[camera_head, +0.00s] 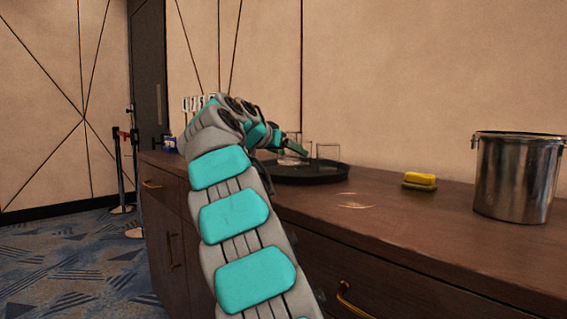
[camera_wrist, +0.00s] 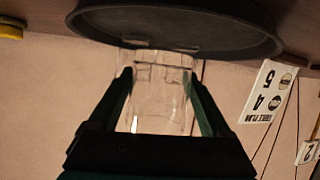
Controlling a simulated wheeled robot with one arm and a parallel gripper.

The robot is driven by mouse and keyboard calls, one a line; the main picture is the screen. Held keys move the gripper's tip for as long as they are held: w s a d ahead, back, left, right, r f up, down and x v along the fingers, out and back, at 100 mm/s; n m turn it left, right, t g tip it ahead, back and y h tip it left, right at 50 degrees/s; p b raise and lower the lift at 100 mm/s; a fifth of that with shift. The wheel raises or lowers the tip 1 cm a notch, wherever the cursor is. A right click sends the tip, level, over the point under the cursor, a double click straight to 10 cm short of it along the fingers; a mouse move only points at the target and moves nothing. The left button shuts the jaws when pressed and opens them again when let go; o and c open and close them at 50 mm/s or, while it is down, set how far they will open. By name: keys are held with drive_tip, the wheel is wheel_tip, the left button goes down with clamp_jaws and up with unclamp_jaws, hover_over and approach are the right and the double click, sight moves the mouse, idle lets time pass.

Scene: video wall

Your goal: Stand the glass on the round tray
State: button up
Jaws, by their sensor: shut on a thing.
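A dark round tray (camera_head: 330,175) lies on the brown cabinet top, and its dark rim also fills the top of the wrist view (camera_wrist: 180,40). My gripper (camera_head: 298,150) is over the tray. In the wrist view my gripper (camera_wrist: 160,90) has a finger on each side of a clear glass (camera_wrist: 160,108) and is shut on it. The glass's far end is at or very near the tray; I cannot tell if it touches. My gripper partly hides the held glass in the head view.
A yellow sponge (camera_head: 420,180) and a metal bucket (camera_head: 517,178) stand to the right on the cabinet top (camera_head: 400,215). A numbered card (camera_wrist: 268,92) shows in the wrist view.

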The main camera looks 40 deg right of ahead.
drive_tip(key=shift+w+d+f+p, duration=0.1)
drive_tip(key=shift+w+d+p, duration=0.15)
drive_tip(key=shift+w, duration=0.5)
drive_tip(key=shift+w+d+f+p, duration=0.1)
drive_tip(key=shift+w+p, duration=0.1)
drive_tip(key=shift+w, duration=0.55)
drive_tip(key=shift+w+r, duration=0.1)
drive_tip(key=shift+w, duration=0.05)
drive_tip(key=shift+f+b, duration=0.55)
drive_tip(key=shift+f, duration=1.25)
drive_tip(key=shift+f, duration=0.1)
drive_tip(key=o, duration=1.6)
drive_tip(key=shift+c, duration=0.2)
drive_tip(key=v, duration=1.2)
